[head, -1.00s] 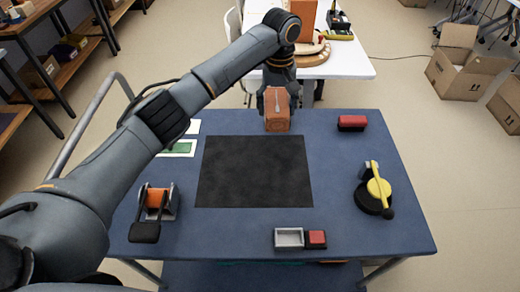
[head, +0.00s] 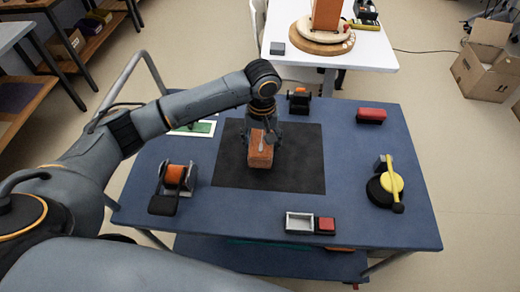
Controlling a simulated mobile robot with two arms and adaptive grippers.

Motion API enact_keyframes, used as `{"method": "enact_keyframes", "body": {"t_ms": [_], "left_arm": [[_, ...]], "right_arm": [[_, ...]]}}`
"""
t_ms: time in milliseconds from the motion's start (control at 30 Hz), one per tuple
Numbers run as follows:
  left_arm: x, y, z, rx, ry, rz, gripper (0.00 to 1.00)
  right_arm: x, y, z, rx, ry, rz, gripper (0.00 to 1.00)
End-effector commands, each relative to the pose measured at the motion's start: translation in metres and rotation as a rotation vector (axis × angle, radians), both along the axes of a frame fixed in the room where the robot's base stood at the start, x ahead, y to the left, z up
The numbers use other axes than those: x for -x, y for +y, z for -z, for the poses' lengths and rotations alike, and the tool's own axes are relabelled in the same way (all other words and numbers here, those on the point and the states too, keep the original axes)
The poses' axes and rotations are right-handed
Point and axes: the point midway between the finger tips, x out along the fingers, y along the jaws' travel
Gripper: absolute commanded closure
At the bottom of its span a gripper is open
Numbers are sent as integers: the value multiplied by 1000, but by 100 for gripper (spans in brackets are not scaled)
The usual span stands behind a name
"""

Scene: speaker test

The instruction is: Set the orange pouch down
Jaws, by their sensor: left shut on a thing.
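The orange pouch (head: 260,155) is a brown-orange block shape, in the head view over the black mat (head: 300,172) on the blue table. My left gripper (head: 263,138) comes down on it from above and is shut on it, with a finger showing against its top. I cannot tell whether the pouch's underside touches the mat or hangs a little above it. My right gripper is not in view.
On the blue table (head: 240,222) stand two orange-spool holders, one at left (head: 174,180) and one at the back (head: 299,100). A red block (head: 371,115), a yellow-and-black device (head: 385,185) and a small grey tray (head: 299,222) beside a red piece (head: 325,225) stand around the mat.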

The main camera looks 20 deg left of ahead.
Motion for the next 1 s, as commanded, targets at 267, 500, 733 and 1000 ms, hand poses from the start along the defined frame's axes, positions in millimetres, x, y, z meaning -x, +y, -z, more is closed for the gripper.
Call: {"method": "enact_keyframes", "body": {"t_ms": [267,500,733,1000], "left_arm": [[6,3,35,-2,1,0,66],[5,3,37,-1,0,0,66],[5,3,39,-1,0,0,17],[5,3,39,-1,0,0,12]], "right_arm": [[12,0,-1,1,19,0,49],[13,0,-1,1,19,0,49],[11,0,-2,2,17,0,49],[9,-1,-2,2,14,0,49]]}}
